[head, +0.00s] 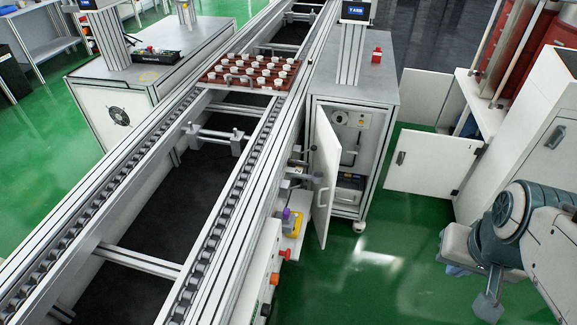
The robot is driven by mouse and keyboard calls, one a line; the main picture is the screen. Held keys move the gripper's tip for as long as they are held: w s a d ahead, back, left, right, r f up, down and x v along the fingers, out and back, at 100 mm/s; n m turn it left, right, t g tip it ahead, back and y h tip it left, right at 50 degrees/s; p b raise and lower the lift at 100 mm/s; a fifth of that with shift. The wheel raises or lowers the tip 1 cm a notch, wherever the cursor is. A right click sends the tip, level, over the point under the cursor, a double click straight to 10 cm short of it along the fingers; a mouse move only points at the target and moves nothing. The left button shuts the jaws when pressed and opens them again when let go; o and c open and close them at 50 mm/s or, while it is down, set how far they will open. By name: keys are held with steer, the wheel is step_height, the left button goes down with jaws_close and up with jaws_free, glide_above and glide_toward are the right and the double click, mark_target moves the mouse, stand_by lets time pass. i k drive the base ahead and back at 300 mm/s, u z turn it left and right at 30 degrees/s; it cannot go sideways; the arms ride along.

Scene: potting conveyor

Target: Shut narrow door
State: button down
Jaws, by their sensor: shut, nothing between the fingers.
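A narrow white door (325,176) with a pale bar handle stands open on the grey cabinet (375,95) beside the conveyor. It is swung out toward the front, and the cabinet's inside, with a control panel and shelf, shows to its right. A wider white door (423,163) with a dark handle stands open from the white cabinet (515,140) at the right. My gripper (487,307) is at the lower right, pointing down, shut and empty. It is well apart from both doors.
The conveyor (225,205) runs diagonally along the left and carries a red tray (213,79) of small white cups. Another white panel (432,98) stands behind the wider door. A box with coloured buttons (273,279) sits by the conveyor. Green floor (385,270) is clear between narrow door and gripper.

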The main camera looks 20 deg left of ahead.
mark_target(326, 159)
steer(key=u, duration=0.8)
steer(key=i, duration=0.5)
steer(key=k, duration=0.5)
steer(key=z, duration=0.45)
steer(key=i, duration=0.5)
steer(key=u, duration=1.1)
